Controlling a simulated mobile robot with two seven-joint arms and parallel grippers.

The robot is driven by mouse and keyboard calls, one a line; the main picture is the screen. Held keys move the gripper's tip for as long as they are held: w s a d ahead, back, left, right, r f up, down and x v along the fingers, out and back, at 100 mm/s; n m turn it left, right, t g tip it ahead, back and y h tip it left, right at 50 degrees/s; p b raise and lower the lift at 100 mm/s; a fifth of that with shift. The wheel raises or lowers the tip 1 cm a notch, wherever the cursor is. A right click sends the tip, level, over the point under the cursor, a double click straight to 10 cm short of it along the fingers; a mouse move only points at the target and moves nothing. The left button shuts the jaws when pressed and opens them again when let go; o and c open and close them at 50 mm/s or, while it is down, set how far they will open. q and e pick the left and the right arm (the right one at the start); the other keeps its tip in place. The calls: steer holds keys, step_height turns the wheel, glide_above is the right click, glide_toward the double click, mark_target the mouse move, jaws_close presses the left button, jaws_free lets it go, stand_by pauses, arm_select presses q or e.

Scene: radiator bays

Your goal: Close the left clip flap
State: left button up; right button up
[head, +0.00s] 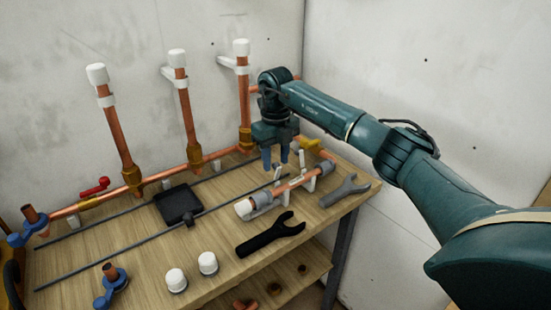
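A short copper pipe (291,187) with grey sleeves lies across white clips at the right of the workbench. A slim white upright piece (277,176), seemingly the left clip flap, stands up behind the pipe. A second white upright piece (302,159) stands by the right clip (309,183). Both look raised rather than folded over the pipe. My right gripper (276,159) points down just above and behind the left flap. Its two blue fingers are apart with nothing seen between them. Whether a finger touches the flap cannot be told. My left gripper is not in view.
A black wrench (270,235) and a grey wrench (345,191) lie near the front edge. White caps (208,263), a black tray (179,205) and dark rails fill the left side. Copper risers (184,112) with white tops stand along the wall behind.

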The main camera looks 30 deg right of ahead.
steer(key=shift+f, duration=0.25)
steer(key=shift+c, duration=0.6)
jaws_close()
